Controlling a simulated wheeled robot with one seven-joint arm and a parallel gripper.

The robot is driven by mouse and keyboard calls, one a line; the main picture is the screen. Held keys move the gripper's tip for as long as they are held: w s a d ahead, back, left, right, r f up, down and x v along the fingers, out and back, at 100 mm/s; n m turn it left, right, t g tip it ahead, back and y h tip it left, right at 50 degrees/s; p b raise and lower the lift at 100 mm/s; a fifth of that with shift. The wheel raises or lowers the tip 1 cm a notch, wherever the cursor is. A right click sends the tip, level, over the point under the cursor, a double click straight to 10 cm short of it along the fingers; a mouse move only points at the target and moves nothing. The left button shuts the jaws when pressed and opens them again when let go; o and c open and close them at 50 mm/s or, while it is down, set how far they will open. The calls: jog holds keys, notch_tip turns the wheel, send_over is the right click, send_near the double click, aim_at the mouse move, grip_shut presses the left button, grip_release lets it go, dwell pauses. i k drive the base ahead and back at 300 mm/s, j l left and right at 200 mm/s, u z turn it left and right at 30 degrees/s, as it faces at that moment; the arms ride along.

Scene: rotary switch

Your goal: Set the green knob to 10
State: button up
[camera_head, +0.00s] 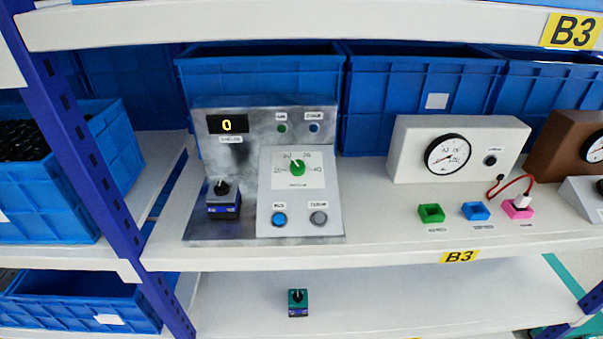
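The green knob (297,168) sits on a white dial plate (280,183) on the sloped front of a grey metal control panel (245,165). Small scale numbers surround it; they seem to run from 10 at the lower left, over 20 and 30 at the top, to 40 at the right. The knob's pointer direction is too small to read surely. My gripper is not in view.
Below the knob are a blue button (279,219) and a grey button (319,218). A dark block with a black knob (223,201) stands at the panel's left. A white gauge box (410,165) stands to the right. A green block (298,302) lies on the lower shelf. A blue post (85,155) rises left.

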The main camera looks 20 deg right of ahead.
aim_at(296, 168)
jog(key=i+j+z, duration=0.15)
jog(key=j+z, duration=0.15)
jog(key=j, duration=0.45)
jog(key=j+z, duration=0.3)
jog(key=j, duration=0.4)
